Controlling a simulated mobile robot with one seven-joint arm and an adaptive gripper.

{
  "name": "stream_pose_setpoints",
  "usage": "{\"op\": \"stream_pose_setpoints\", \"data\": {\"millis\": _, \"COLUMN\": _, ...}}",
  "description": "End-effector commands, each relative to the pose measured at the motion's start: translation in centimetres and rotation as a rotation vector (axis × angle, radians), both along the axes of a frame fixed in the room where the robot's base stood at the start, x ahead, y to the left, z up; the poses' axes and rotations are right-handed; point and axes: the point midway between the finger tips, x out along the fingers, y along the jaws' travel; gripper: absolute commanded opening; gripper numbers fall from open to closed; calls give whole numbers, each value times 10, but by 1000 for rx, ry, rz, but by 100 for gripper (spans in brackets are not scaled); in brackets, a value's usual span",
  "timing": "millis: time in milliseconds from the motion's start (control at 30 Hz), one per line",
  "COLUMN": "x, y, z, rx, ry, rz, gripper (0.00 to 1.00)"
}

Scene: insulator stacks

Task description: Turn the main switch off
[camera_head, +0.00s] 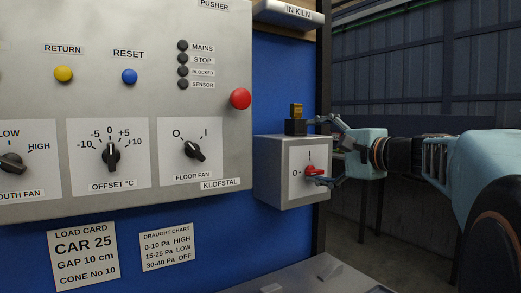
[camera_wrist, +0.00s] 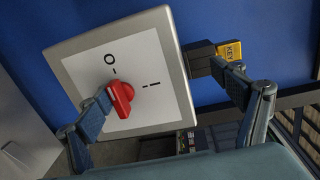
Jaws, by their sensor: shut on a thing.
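The main switch is a red knob (camera_head: 313,170) on a grey box (camera_head: 273,178) with a white face, marked I above and O to its left. It also shows in the wrist view (camera_wrist: 121,97), where its bar seems to lie roughly in line with O. A black block with a yellow KEY tag (camera_wrist: 231,50) sits on the box's top. My gripper (camera_head: 320,150) is at the box, its fingers far apart. In the wrist view one fingertip touches or overlaps the red knob, and the other is against or beside the black block. Exact contact is hard to see.
A large grey control panel (camera_head: 215,95) with dials and buttons stands to the left on a blue wall (camera_head: 285,85). A red push button (camera_head: 240,98) is on its right edge. A grey surface (camera_head: 290,278) lies below the box. Dark open space is behind my arm.

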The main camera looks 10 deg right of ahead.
Motion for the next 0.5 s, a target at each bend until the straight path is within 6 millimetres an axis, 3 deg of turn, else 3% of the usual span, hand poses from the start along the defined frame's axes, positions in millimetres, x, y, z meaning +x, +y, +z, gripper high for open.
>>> {"op": "stream_pose_setpoints", "data": {"millis": 33, "x": -7, "y": -3, "z": 23, "rx": -5, "ry": -41, "rz": -9, "gripper": 68}}
{"op": "stream_pose_setpoints", "data": {"millis": 433, "x": -33, "y": -13, "z": 22, "rx": -4, "ry": -41, "rz": -10, "gripper": 56}}
{"op": "stream_pose_setpoints", "data": {"millis": 467, "x": -35, "y": -14, "z": 22, "rx": -4, "ry": -41, "rz": -10, "gripper": 53}}
{"op": "stream_pose_setpoints", "data": {"millis": 500, "x": -38, "y": -15, "z": 22, "rx": -5, "ry": -41, "rz": -9, "gripper": 37}}
